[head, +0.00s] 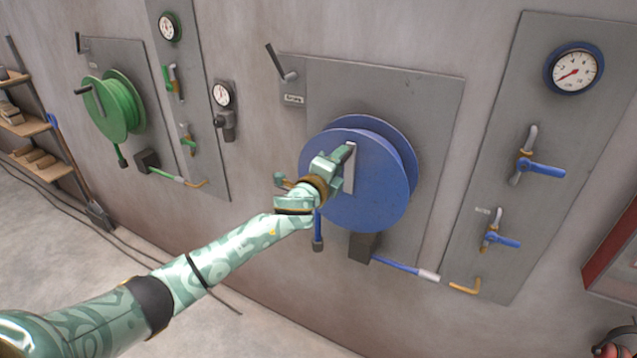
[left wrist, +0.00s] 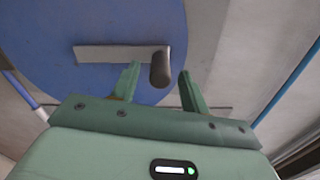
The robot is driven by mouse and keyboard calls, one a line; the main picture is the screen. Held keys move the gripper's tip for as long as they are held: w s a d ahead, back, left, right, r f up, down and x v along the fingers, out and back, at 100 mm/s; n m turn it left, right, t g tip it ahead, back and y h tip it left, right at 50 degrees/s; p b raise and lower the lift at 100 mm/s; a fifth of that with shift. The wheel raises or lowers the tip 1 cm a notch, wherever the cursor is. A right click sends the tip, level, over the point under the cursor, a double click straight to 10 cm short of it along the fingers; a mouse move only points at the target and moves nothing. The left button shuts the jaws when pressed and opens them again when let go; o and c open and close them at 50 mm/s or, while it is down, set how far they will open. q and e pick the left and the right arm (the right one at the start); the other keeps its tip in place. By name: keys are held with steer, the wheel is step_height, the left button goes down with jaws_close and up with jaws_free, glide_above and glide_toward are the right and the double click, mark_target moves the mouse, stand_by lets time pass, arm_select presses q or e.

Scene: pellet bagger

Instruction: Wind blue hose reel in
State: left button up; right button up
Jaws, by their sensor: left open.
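The blue hose reel (head: 375,195) is mounted on a grey wall panel in the middle of the head view. Its blue face (left wrist: 60,25) fills the upper left of the left wrist view. A flat grey crank arm (head: 349,170) crosses the reel's face; it also shows in the left wrist view (left wrist: 110,54), with a dark handle (left wrist: 160,68) at its right end. My left gripper (head: 342,157) is at the reel's front. Its open fingers (left wrist: 158,75) stand on either side of the handle, with gaps visible. My right gripper is out of view.
A lever (head: 281,62) sits at the panel's upper left. A blue hose end (head: 318,232) hangs below the reel. A panel (head: 505,95) with a gauge and blue valves is at right. A green reel (head: 122,105) is at left. The floor in front is largely clear.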

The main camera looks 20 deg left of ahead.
arm_select(q)
steer(key=s+b, duration=0.1)
steer(key=s, duration=1.1)
steer(key=shift+s+a, duration=0.15)
steer(key=shift+a, duration=0.25)
